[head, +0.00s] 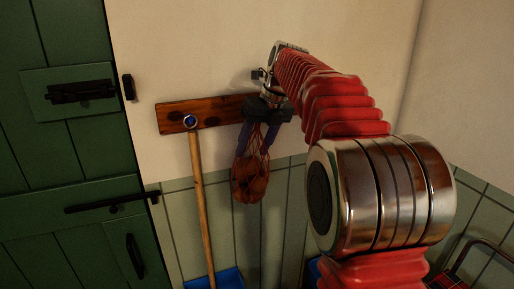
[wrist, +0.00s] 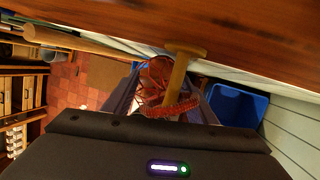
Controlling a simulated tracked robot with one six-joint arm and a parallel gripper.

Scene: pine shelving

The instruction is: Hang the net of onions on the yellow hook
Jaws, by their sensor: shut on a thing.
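The net of onions (head: 250,179) hangs below my gripper (head: 258,136) in front of the wooden board (head: 210,113) in the head view. In the wrist view, my gripper (wrist: 160,102) has the red net (wrist: 153,75) between its two fingers and is shut on it. A yellowish peg (wrist: 186,62), seemingly the yellow hook, juts from the board toward my gripper. The net's twisted red loop (wrist: 176,108) crosses the peg's near end. I cannot tell whether the loop is around the peg or only in front of it. My gripper and arm hide this hook in the head view.
A blue hook (head: 190,121) on the board's left bears a long wooden handle (head: 203,210). A blue bin (wrist: 238,105) stands below, by the wall. A green door (head: 60,140) with black ironwork is at the left. Wooden shelving (wrist: 25,95) shows at the wrist view's left.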

